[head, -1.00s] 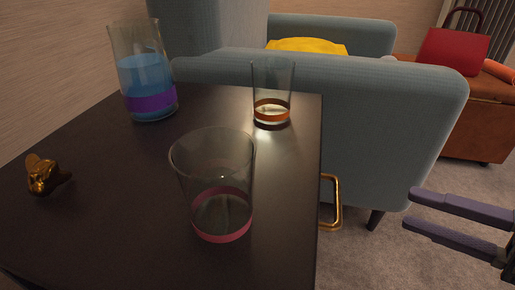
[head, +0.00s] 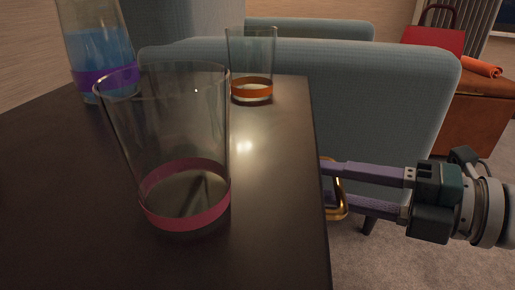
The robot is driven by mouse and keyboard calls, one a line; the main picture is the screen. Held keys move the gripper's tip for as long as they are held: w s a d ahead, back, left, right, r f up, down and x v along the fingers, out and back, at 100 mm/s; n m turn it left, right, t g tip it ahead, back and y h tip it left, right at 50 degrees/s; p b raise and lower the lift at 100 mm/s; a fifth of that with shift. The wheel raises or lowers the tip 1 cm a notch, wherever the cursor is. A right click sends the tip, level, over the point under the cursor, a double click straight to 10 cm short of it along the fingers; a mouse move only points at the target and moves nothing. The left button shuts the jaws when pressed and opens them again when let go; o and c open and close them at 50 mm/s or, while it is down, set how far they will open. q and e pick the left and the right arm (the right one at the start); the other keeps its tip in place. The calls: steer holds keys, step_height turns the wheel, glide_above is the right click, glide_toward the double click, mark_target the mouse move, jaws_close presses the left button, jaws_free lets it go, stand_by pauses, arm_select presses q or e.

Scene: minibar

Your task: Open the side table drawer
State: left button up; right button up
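The side table (head: 275,200) has a dark, glossy top that fills the lower left of the head view. A gold loop handle (head: 337,215) sticks out from its right side, just below the top's edge. The drawer front itself is hidden below the table edge. My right gripper (head: 326,184) comes in from the right. Its two purple fingers are apart and reach to the table's side at the handle, one higher and one lower. Part of the handle shows between and behind them; I cannot tell whether they touch it. My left gripper is not in view.
A glass with a pink band (head: 185,205) stands near on the table. A glass with an orange band (head: 252,88) stands at the far edge, and a pitcher of blue liquid (head: 97,55) at the back left. A blue-grey armchair (head: 390,110) stands close behind the handle.

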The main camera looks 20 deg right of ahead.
jaws_close()
stand_by(0.4)
stand_by(1.1)
